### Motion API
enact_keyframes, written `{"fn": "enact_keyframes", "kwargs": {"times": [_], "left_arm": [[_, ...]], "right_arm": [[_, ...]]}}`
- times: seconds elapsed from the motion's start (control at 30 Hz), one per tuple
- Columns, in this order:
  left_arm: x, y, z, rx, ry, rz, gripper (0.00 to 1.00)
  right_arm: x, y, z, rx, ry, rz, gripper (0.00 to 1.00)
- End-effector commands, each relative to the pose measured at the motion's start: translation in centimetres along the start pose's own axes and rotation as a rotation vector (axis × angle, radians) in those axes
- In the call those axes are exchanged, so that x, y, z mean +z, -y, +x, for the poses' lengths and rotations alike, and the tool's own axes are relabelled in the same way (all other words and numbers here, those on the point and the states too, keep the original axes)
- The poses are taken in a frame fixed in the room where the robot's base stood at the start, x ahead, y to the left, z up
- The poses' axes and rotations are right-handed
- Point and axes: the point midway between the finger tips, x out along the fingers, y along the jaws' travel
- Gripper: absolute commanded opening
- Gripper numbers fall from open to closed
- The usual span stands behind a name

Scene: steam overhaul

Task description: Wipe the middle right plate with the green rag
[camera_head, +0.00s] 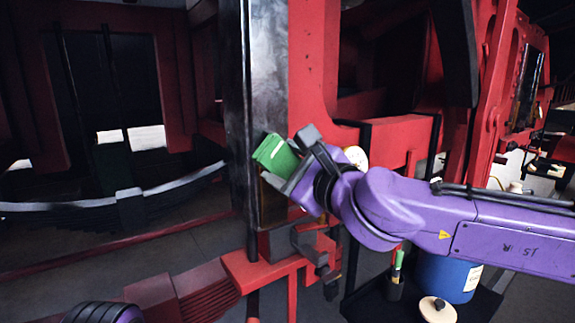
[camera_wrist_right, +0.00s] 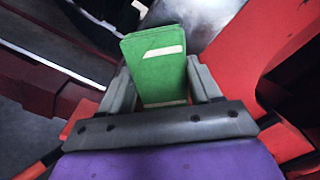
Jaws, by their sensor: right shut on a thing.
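My right gripper (camera_head: 287,160) is shut on the green rag (camera_head: 272,152), a folded green block with a pale stripe. In the right wrist view the rag (camera_wrist_right: 156,62) sits between the two grey fingers (camera_wrist_right: 158,88). A tall worn grey metal plate (camera_head: 268,65) stands upright on the red frame, and the rag is in front of its lower part. The plate's grey surface (camera_wrist_right: 205,18) also shows behind the rag in the wrist view. I cannot tell whether rag and plate touch. My left gripper is out of view.
A red frame (camera_head: 313,65) rises right of the plate. A red bracket (camera_head: 265,268) juts out below the gripper. A blue container (camera_head: 447,277) and a round pale lid (camera_head: 437,309) are at lower right. A curved leaf spring (camera_head: 60,206) lies left.

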Motion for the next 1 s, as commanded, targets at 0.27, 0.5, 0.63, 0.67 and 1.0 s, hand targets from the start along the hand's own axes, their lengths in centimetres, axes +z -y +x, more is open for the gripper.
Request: {"fn": "enact_keyframes", "kwargs": {"times": [0.27,0.5,0.63,0.67,1.0], "left_arm": [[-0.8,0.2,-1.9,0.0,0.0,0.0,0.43],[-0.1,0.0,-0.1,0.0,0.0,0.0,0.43],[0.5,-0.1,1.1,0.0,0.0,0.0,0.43],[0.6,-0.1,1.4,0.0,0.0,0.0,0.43],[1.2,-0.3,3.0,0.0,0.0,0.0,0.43]], "right_arm": [[1.6,1.7,-0.2,-0.002,0.0,-0.001,0.39],[0.1,0.2,-0.1,-0.001,-0.001,0.0,0.39],[-0.9,-0.8,0.0,-0.001,-0.002,0.0,0.39],[-1.2,-1.0,0.1,-0.001,-0.002,0.0,0.39],[-2.5,-2.4,0.1,0.0,-0.002,-0.001,0.39]]}}
